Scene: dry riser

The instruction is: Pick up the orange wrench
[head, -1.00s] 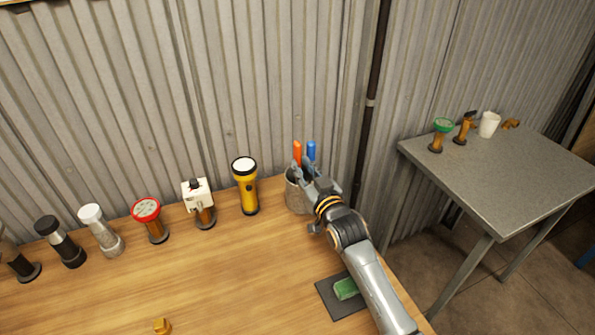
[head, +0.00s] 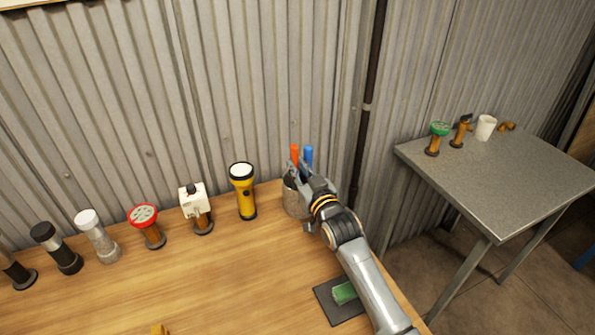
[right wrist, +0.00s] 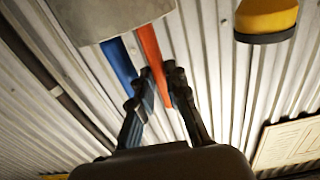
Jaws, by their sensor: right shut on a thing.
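The orange wrench (head: 294,153) stands upright in a grey cup (head: 291,205) at the back right of the wooden bench, with a blue-handled tool (head: 308,154) beside it. In the right wrist view the orange wrench (right wrist: 151,52) runs out of the cup (right wrist: 105,15) between my fingers. My right gripper (head: 301,170) is over the cup's rim, its fingers (right wrist: 158,78) shut on the orange wrench. The blue tool (right wrist: 121,62) is close by the left finger and partly hidden by it. The wrench's lower end is hidden in the cup. My left gripper is not in view.
A yellow flashlight (head: 244,192) stands just left of the cup, with several valves and lights in a row further left. A green block (head: 344,292) lies on a dark pad (head: 333,307) beside my forearm. A grey metal table (head: 490,180) stands at right. Corrugated wall is close behind.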

